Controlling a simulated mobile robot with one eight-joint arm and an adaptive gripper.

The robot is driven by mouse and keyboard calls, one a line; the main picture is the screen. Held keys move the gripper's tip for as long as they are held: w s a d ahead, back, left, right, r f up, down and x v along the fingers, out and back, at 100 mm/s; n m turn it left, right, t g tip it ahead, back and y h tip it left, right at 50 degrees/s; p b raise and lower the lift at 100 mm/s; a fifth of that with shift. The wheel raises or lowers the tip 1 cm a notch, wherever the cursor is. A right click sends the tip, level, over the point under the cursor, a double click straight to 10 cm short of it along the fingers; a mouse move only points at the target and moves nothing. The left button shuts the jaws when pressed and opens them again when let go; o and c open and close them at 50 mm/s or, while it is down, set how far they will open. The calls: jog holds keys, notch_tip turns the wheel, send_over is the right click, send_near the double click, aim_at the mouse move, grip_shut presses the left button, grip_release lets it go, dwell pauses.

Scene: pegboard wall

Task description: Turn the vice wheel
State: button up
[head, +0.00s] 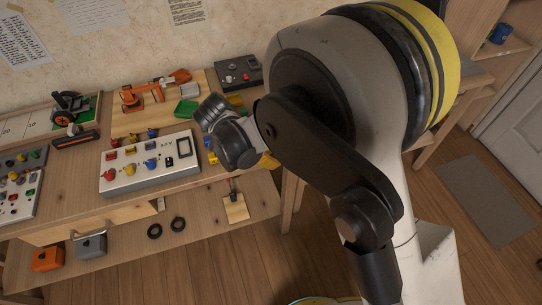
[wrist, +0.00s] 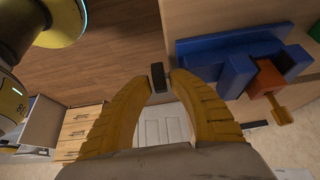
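The blue vice (wrist: 235,65) is at the upper right of the wrist view, on the edge of a wooden surface. An orange block (wrist: 267,78) sits at its front, with a small orange handle-like part (wrist: 280,110) sticking out; I cannot make out a full wheel shape. My gripper (wrist: 160,76) has two yellow fingers, spread apart, to the left of the vice and not touching it. A small dark block (wrist: 158,77) shows in the gap between the fingertips; I cannot tell whether it is between them or farther off. In the head view my arm hides the vice.
The workbench in the head view carries a white button panel (head: 150,168), an orange toy arm (head: 143,97) and a dark control box (head: 238,73). Open wooden floor (head: 300,260) lies in front.

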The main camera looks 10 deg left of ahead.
jog(key=v, duration=1.2)
dwell(0.3)
jog(key=d+r+n+y, duration=0.2)
jog(key=d+r+n, duration=0.15)
jog(key=d, duration=0.55)
jog(key=d+r+n+y, duration=0.15)
jog(key=d+r, duration=0.35)
jog(key=d, duration=0.5)
jog(key=s+d+n+t+y, duration=0.1)
jog(key=s+d+n+t, duration=0.3)
jog(key=d, duration=1.2)
jog(key=s+n, duration=0.2)
jog(key=s, duration=0.2)
jog(key=shift+s+r+n+y, duration=0.15)
jog(key=shift+s+n+y, duration=0.05)
jog(key=shift+n+y, duration=0.2)
